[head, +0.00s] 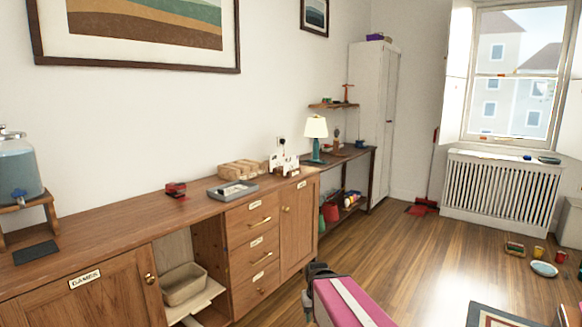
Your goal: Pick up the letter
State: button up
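I cannot single out a letter for certain. A grey tray (250,184) on the long wooden sideboard holds something pale, too small to tell. White upright pieces with dark marks (283,164) stand behind it near the lamp; I cannot tell whether they are letters or a holder. A dark and pink part of my arm rises at the bottom middle, in front of the sideboard and apart from the tray. My gripper's fingers do not show.
A teal lamp (316,140) stands farther back. An open compartment holds a bin (184,286).

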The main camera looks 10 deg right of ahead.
aim_at(290, 162)
jog(key=i+l+u, duration=0.1)
jog(key=i, duration=0.35)
jog(key=i+l, duration=0.3)
jog(key=i, duration=0.15)
jog(key=u, duration=0.05)
